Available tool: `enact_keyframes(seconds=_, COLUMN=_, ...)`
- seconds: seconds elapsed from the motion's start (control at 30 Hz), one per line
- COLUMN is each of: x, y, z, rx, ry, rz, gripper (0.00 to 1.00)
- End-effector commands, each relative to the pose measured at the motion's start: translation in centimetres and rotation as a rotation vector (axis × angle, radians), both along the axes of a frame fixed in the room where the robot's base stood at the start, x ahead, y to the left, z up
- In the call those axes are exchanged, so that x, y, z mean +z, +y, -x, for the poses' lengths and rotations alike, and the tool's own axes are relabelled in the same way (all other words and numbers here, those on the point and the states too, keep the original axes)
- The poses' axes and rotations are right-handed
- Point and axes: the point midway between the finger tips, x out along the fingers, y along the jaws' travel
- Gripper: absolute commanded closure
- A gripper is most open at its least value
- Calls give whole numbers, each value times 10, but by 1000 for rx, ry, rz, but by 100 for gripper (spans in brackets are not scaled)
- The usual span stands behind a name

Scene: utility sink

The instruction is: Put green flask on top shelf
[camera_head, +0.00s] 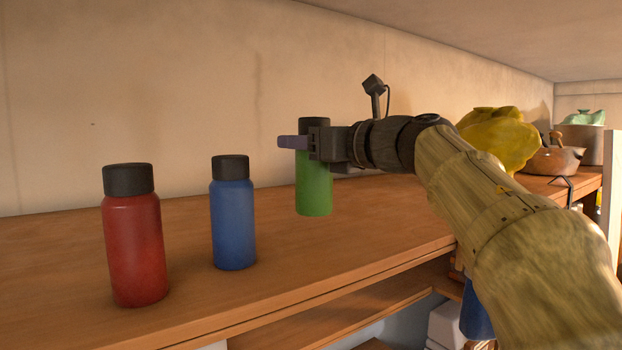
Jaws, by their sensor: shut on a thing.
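The green flask (314,190) has a dark cap and is upright at the middle of the view. My gripper (300,143) reaches in from the right and is shut on the green flask near its neck. The gripper and wrist hide part of the flask's upper body. The flask is over the wooden top shelf (150,320); I cannot tell for sure whether its base touches the surface.
A blue flask (233,225) and a red flask (135,250) stand upright on the shelf to the left. A yellow object (497,137) and brown pot (551,160) are at the right back. A lower shelf (345,305) shows below. A wall stands behind.

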Motion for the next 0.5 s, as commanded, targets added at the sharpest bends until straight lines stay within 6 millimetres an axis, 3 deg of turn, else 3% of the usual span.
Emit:
enact_keyframes(seconds=0.13, x=-12, y=2, z=1, rx=5, ry=0, rz=-3, gripper=77)
enact_keyframes(seconds=0.5, x=-15, y=2, z=1, rx=4, ry=-1, rz=-1, gripper=77)
